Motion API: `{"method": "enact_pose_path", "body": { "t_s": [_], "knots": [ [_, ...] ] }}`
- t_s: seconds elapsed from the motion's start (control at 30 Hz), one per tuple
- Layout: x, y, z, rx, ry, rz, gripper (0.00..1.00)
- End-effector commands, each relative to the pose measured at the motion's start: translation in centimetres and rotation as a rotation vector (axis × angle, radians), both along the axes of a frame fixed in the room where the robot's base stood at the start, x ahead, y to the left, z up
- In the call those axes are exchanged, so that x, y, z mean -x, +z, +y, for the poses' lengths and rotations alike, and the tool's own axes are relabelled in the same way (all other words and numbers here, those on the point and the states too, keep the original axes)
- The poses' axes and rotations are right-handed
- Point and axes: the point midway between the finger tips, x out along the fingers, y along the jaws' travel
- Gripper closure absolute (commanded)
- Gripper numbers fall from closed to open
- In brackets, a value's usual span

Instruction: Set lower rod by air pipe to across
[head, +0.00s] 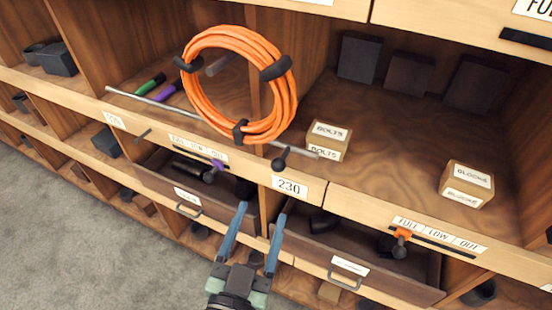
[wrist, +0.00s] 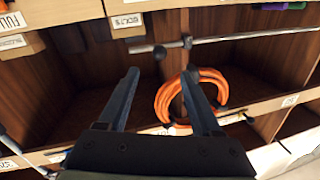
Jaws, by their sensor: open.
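My gripper (head: 261,211) is open and empty, its two blue fingers pointing up toward the shelf front by the 230 label. In the wrist view, the gripper (wrist: 160,75) has nothing between its fingers. A thin grey rod (head: 150,101) runs slanting across the shelf front, passing behind an orange coil. A black knob (head: 281,161) sits near its right end. The rod (wrist: 250,37) and knob (wrist: 160,53) also show in the wrist view, beyond the fingertips. I see no pipe marked air, and cannot tell which rod is the lower one.
The orange coil (head: 240,85) with black ties hangs before the shelf. Two drawers stand open, left (head: 173,197) and right (head: 375,283), jutting out near my gripper. Boxes marked bolts (head: 328,141) and blocks (head: 467,184) stand on the shelf. Grey floor (head: 70,240) is clear at left.

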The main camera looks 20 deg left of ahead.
Motion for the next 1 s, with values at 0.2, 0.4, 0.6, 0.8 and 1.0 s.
{"method": "enact_pose_path", "body": {
  "t_s": [0.2,0.4,0.6,0.8,1.0],
  "knots": [
    [-1.9,0.4,0.4,0.000,0.003,-0.003,0.34],
    [-5.3,0.6,0.9,0.000,0.001,-0.002,0.34],
    [-8.8,0.4,1.5,0.001,0.000,-0.001,0.34],
    [-11.4,0.2,1.9,0.000,0.000,-0.001,0.34],
    [-12.6,0.1,2.1,-0.002,0.000,-0.001,0.34]
  ]
}}
